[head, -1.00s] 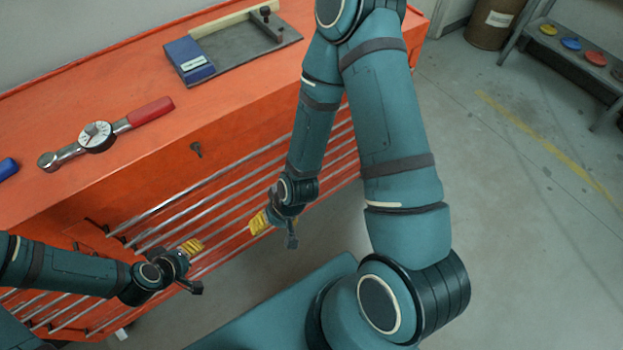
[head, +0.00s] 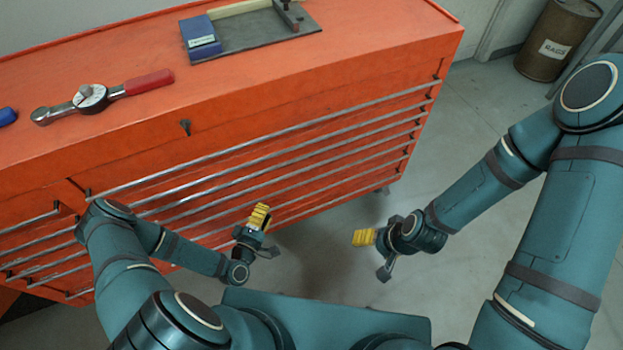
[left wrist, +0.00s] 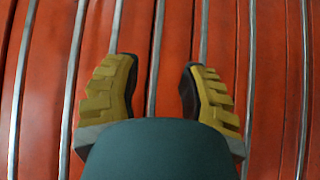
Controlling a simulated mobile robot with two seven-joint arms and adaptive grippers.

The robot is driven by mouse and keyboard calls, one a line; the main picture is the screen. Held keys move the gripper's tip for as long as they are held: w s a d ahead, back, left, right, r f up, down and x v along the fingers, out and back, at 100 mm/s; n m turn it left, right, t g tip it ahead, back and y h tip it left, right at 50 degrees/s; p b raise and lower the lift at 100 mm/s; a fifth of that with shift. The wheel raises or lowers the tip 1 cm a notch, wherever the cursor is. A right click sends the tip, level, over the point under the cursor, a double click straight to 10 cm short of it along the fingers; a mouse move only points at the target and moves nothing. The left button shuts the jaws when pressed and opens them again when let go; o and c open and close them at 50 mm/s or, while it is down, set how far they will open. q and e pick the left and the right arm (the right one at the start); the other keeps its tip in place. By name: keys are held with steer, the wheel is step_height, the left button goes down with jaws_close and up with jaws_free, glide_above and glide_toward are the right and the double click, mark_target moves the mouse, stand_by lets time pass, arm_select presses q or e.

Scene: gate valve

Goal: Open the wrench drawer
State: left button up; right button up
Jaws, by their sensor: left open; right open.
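The orange tool chest (head: 290,90) has several wide drawers with long silver bar handles (head: 300,131), and a column of narrower drawers at the left. The drawers look shut; I see no label marking the wrench drawer. My left gripper (head: 257,230) has yellow finger pads and is in front of the lower wide drawers. In the left wrist view, its open fingers (left wrist: 161,92) are apart with nothing held, facing the red drawer fronts and silver bars (left wrist: 155,60). My right gripper (head: 374,256) is open and empty, away from the chest over the floor.
On the chest top lie a torque wrench with a red handle (head: 148,82), a grey tray (head: 255,36) with a blue box (head: 201,40), and a blue item at the left edge. A brown barrel (head: 557,40) stands at the back right.

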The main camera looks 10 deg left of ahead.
mark_target(282, 179)
arm_select(q)
steer(key=b+x, duration=0.1)
steer(key=x, duration=1.2)
steer(key=shift+w+b, duration=0.4)
steer(key=shift+r, duration=0.1)
jaws_close()
